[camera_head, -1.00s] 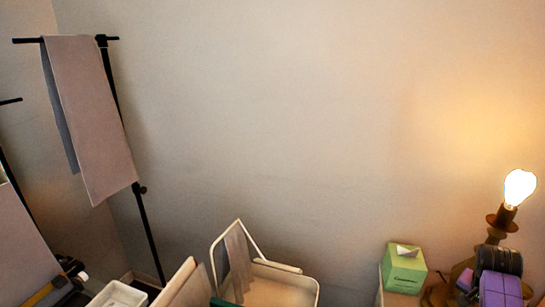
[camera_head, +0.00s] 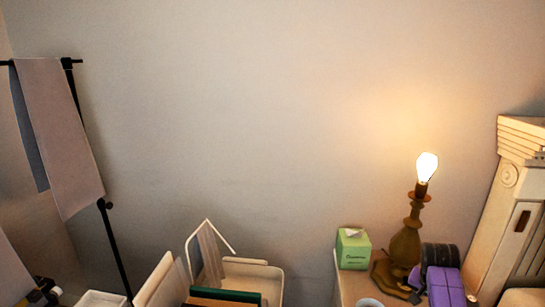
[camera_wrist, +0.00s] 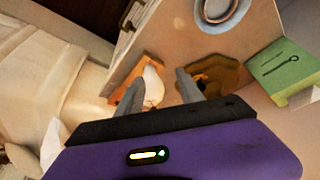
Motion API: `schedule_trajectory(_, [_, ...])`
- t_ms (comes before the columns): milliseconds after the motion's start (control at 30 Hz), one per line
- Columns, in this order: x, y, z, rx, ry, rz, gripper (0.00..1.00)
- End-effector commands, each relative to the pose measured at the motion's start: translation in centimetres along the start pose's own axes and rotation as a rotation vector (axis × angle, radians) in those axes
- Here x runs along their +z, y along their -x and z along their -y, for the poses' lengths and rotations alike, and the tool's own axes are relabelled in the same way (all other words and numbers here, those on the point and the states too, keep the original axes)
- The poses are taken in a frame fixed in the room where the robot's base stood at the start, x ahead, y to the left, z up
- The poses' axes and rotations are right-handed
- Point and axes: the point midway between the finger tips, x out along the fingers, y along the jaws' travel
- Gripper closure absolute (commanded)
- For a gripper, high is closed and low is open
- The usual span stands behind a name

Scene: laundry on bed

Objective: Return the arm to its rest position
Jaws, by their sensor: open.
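My gripper (camera_wrist: 168,88) shows in the wrist view with its two grey fingers apart and nothing between them. In the head view my purple and black wrist (camera_head: 440,280) is at the lower right, in front of the lamp (camera_head: 408,240). The fingers are hidden in that view.
A green tissue box (camera_head: 353,250) stands on the bedside table (camera_head: 345,288), left of the lamp. A pale bed frame (camera_head: 505,220) rises at the right. A white chair (camera_head: 250,270) and a rack with a hanging towel (camera_head: 60,135) are farther left. The wall behind is bare.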

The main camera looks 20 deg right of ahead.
Motion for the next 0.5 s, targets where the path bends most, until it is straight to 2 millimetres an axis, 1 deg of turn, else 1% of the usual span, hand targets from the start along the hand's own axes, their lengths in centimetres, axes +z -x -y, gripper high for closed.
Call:
schedule_trajectory(100, [-0.2,0.0,0.1,-0.003,0.01,-0.006,0.56])
schedule_trajectory(267, [-1.6,0.2,0.9,-0.035,0.035,-0.067,0.56])
schedule_trajectory(367, [-3.0,0.7,1.5,-0.062,0.048,-0.119,0.56])
schedule_trajectory(500, [-5.3,2.1,2.6,-0.108,0.064,-0.21,0.56])
